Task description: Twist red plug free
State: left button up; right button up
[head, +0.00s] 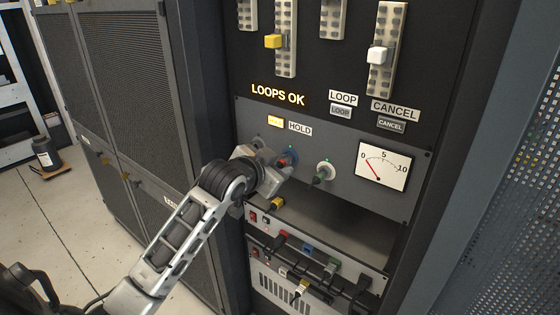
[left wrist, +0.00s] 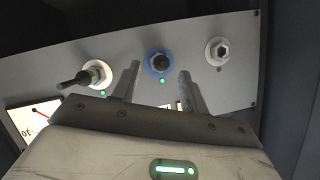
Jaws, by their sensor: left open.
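My left gripper (head: 272,161) is at the grey socket panel (head: 345,192), in front of the blue-ringed socket (head: 291,155). A small red patch, likely the red plug (head: 282,162), shows beside the gripper at that socket; the gripper partly hides it. In the left wrist view, my left gripper (left wrist: 160,69) is open, with one finger on each side of the blue-ringed socket (left wrist: 149,66). Its centre looks dark there, and I see no red. I cannot tell whether either finger touches the plug. My right gripper is not in view.
A white-ringed socket (head: 326,168) with a dark plug is to the right, near the dial meter (head: 383,165). An empty hex-nut socket (left wrist: 218,51) is on the other side. Below are an open shelf, a yellow plug (head: 277,203) and a lower strip (head: 345,268) with coloured connectors and cables.

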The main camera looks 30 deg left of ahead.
pick_arm(q)
jog(key=shift+x, duration=1.2)
grip_shut()
jog(key=n+h, duration=0.2)
jog(key=n, duration=0.1)
jog(key=shift+a, duration=0.25)
jog(key=shift+h, duration=0.3)
jog(key=shift+w+a+n+h, duration=0.1)
jog(key=shift+a+n+h, duration=0.1)
jog(key=shift+n+h, duration=0.9)
jog(key=shift+n, duration=0.5)
